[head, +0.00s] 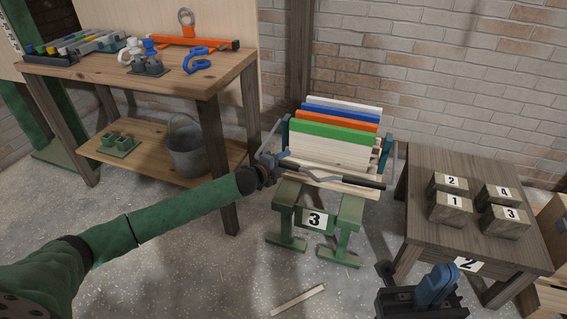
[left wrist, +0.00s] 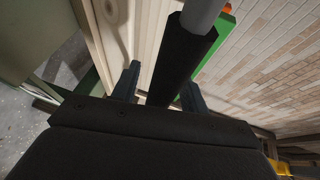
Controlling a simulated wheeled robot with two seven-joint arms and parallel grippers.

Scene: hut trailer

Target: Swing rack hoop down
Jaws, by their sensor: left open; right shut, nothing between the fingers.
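The rack (head: 375,160) stands on a green trestle marked 3 and holds upright boards with white, blue, orange and green edges. Its hoop is a grey bar with a black grip (head: 335,174) that crosses low in front of the boards. My left gripper (head: 268,168) is at the left end of the grip. In the left wrist view, the black grip (left wrist: 180,65) lies between the two open fingers of this gripper (left wrist: 158,90); whether they touch it I cannot tell. My right gripper (head: 437,285) is shut and empty at the bottom right, away from the rack.
A workbench (head: 150,75) with tools is at the left, with a bucket (head: 187,148) on its lower shelf. A low table (head: 450,245) with several numbered blocks is at the right. A wooden strip (head: 297,300) lies on the floor in front.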

